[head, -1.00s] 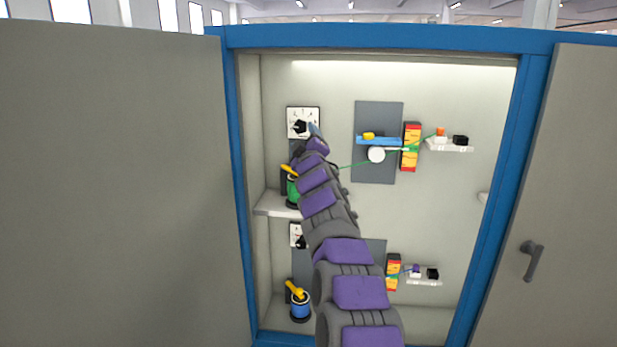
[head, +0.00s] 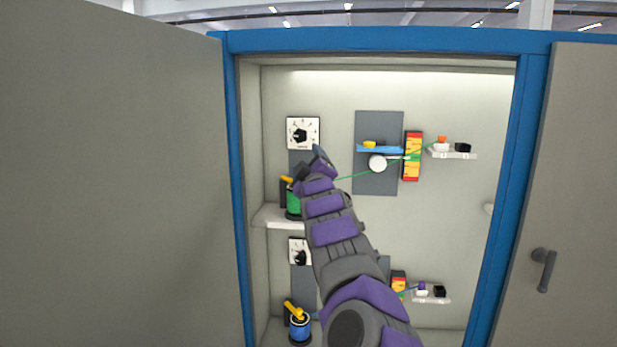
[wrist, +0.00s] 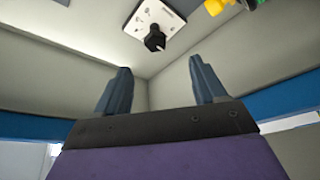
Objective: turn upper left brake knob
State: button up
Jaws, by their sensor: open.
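The upper left brake knob (head: 300,136) is black, on a white square dial plate (head: 292,125) with dark marks, on the cabinet's back wall. The knob also shows in the wrist view (wrist: 155,41), at top centre, beyond and between the fingertips. My gripper (head: 309,162) is below and slightly right of the dial in the head view. In the wrist view my gripper (wrist: 160,72) has its two blue-grey fingers spread wide, with nothing between them. The fingers are apart from the knob.
A green spool (head: 293,203) with a yellow lever stands on a small shelf (head: 272,216) below the dial. A lower dial (head: 300,251) and blue spool (head: 300,327) are beneath. A green cable (head: 352,177) runs right of my gripper. Cabinet doors stand at both sides.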

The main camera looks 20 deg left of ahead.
jog(key=shift+b+v, duration=0.9)
jog(key=shift+v, duration=0.3)
jog(key=shift+s, duration=0.1)
